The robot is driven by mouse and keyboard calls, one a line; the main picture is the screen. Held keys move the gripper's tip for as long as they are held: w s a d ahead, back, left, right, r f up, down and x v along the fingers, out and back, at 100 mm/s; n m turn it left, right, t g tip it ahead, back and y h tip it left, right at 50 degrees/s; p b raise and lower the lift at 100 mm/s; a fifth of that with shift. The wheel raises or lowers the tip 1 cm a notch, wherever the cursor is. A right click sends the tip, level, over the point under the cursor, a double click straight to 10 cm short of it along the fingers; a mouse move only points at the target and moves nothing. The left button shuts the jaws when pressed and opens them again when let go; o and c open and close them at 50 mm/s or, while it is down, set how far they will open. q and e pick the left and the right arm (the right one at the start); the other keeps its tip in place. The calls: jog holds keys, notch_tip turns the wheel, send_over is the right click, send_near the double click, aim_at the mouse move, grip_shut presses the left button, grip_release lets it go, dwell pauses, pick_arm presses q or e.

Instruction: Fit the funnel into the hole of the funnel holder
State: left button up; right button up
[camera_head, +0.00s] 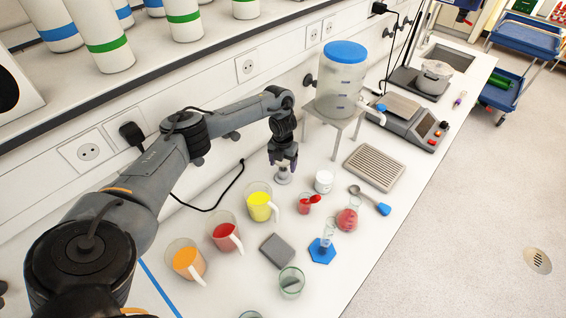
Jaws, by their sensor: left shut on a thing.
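My left gripper (284,163) reaches down over the bench below the tank stand and is shut on a small pale grey thing (283,178). This thing shows just under the fingers, with a wider round lower part. It may be the funnel, but it is too small and partly hidden to be sure. I cannot tell whether it touches the bench or hangs just above it. I cannot clearly pick out a funnel holder with a hole. My right gripper is not in view.
Jugs of yellow (260,206), red (226,236) and orange (187,262) liquid stand left and front. A white jar (323,181), a red-filled flask (346,219), a blue-footed cylinder (321,250) and a grey block (277,250) stand nearby. A blue-lidded tank (342,85) stands behind.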

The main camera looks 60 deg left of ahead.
pick_arm(q)
jog(key=shift+f+b, duration=0.5)
jog(key=shift+f, duration=0.3)
jog(key=o, duration=1)
jog(key=shift+o, duration=0.2)
jog(key=shift+r, duration=0.15)
